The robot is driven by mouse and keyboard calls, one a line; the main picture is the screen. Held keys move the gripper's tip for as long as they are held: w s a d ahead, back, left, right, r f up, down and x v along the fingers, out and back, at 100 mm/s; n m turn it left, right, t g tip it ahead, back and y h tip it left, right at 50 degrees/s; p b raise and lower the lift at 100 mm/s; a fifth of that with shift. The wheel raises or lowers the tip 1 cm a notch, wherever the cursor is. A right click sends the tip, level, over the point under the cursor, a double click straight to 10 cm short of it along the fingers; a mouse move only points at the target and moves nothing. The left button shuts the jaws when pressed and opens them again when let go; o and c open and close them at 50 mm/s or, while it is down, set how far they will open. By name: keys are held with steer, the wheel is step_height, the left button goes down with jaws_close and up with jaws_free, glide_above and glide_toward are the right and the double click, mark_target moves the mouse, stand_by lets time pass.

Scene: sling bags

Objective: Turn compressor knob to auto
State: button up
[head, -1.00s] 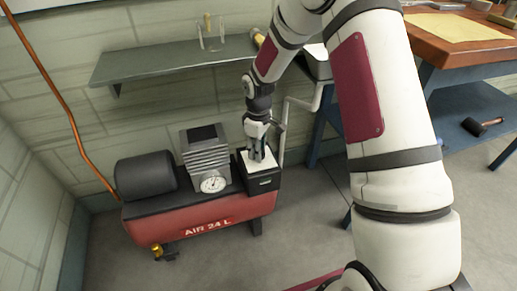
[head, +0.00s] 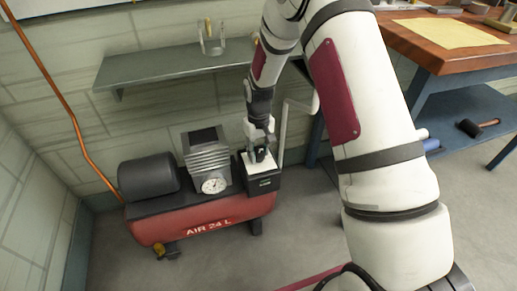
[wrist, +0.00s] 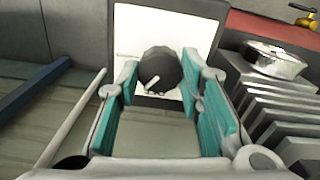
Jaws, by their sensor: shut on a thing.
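The red compressor (head: 205,222), marked AIR 24 L, stands on the floor by the wall. On its right end is a black switch box (head: 263,184) with a white top plate (head: 248,170). The dark round knob (wrist: 160,70) sits on that plate, with a white pointer line slanting toward the lower left in the wrist view. My gripper (wrist: 160,85) is shut on the knob, its teal-padded fingers on either side. In the head view my gripper (head: 262,152) reaches down over the box and partly hides the knob. Any plate markings are too small to read.
A grey finned block (head: 207,155) with a round gauge (head: 214,186) stands just left of the box. A wall shelf (head: 170,68) hangs above. A blue-legged workbench (head: 440,50) is at the right. Open floor lies in front.

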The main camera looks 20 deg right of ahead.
mark_target(259, 153)
steer(key=m+p, duration=0.1)
steer(key=m, duration=0.4)
steer(key=shift+m+p, duration=0.3)
steer(key=shift+p, duration=0.1)
steer(key=m+p, duration=0.1)
steer(key=m, duration=0.4)
steer(key=shift+p, duration=0.35)
steer(key=o, duration=1.2)
steer(key=shift+c, duration=0.2)
step_height(259, 153, up, 12)
